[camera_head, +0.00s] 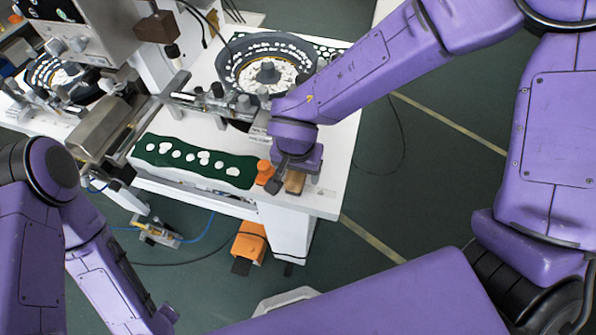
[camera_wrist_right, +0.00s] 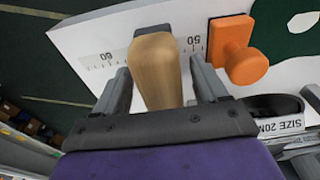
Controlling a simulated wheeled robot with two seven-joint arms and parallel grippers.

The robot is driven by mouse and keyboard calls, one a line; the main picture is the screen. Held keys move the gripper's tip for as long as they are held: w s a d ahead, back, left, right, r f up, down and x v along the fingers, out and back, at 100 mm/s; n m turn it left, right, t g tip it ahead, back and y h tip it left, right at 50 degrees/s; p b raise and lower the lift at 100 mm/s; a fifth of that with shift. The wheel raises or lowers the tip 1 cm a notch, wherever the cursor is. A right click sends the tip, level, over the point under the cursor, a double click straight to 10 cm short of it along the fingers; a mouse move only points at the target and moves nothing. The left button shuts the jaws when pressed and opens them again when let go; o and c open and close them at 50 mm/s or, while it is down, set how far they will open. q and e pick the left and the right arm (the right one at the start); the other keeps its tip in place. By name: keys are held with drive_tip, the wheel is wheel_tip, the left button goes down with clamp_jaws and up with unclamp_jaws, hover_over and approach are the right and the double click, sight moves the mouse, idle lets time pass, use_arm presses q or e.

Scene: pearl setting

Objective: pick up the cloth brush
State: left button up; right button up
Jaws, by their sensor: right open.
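The cloth brush, seen as a light wooden handle (camera_wrist_right: 157,70) with a dark end, lies on the white tabletop near its edge. A bit of its wood also shows in the head view (camera_head: 295,182), at the table's front right corner. My right gripper (camera_wrist_right: 160,84) is open, with one finger on each side of the wooden handle. In the head view the right gripper (camera_head: 283,184) is low over the corner and hides part of the brush. Whether the fingers touch the handle, I cannot tell. My left arm shows at the left, but its gripper is out of view.
An orange knob-shaped thing (camera_head: 264,172) stands close beside the brush; it also shows in the wrist view (camera_wrist_right: 242,55). A green mat (camera_head: 150,146) with white pieces lies to the left. A bowl feeder (camera_head: 230,62) stands behind. An orange pedal (camera_head: 249,243) is on the floor.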

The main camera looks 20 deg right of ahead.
drive_tip(key=shift+w+f, duration=0.1)
drive_tip(key=shift+f, duration=0.2)
idle(0.4)
drive_tip(key=c, duration=1)
